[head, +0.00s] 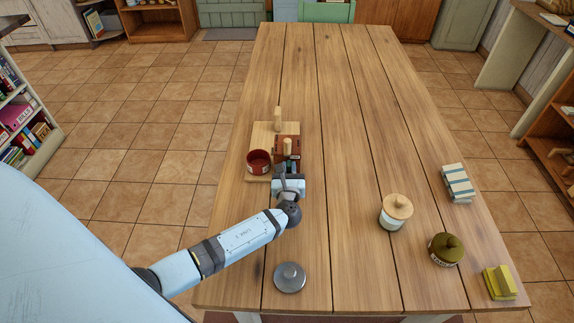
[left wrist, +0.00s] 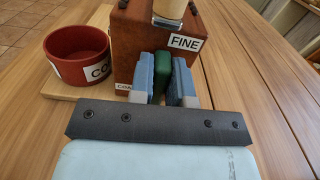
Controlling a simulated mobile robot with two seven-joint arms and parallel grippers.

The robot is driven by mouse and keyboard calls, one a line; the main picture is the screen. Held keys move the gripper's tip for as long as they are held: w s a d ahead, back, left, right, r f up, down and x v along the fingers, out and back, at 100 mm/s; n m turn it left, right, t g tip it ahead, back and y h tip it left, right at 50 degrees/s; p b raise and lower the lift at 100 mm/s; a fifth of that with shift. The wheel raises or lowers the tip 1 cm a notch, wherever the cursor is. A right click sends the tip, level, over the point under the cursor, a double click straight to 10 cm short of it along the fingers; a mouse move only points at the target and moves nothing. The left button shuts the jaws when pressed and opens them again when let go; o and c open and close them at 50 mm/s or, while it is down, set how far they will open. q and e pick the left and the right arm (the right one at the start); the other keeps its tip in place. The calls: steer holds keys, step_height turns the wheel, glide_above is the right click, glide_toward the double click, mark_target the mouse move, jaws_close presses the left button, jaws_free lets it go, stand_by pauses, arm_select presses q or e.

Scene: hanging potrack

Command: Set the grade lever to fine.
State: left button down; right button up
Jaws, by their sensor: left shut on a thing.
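The grinder is a brown wooden box (head: 287,146) with a pale wooden knob on top, also seen up close in the left wrist view (left wrist: 130,38). Its front bears a FINE label (left wrist: 185,43) at upper right and a partly hidden COARSE label (left wrist: 124,87) at lower left. The dark green grade lever (left wrist: 163,75) sticks out between the labels. My left gripper (left wrist: 163,98) is shut on the lever, one blue finger on each side; it also shows in the head view (head: 290,172) at the box's near side. My right gripper is out of view.
A red bowl (head: 259,164) stands left of the box on a wooden board (head: 262,132). A grey lidded disc (head: 290,277) lies near the front edge. A wooden-lidded jar (head: 396,212), olive pot (head: 445,249), yellow block (head: 499,283) and striped item (head: 458,184) stand right. The table's far half is clear.

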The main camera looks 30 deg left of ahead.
arm_select(q)
steer(key=shift+d+m, duration=0.15)
steer(key=shift+m, duration=0.25)
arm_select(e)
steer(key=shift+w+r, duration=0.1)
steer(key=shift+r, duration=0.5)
arm_select(q)
steer(key=c, duration=1.1)
jaws_free()
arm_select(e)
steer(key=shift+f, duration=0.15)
arm_select(q)
steer(key=shift+s+d, duration=0.2)
steer(key=shift+s, duration=0.05)
steer(key=v, duration=1.3)
steer(key=shift+b, duration=0.35)
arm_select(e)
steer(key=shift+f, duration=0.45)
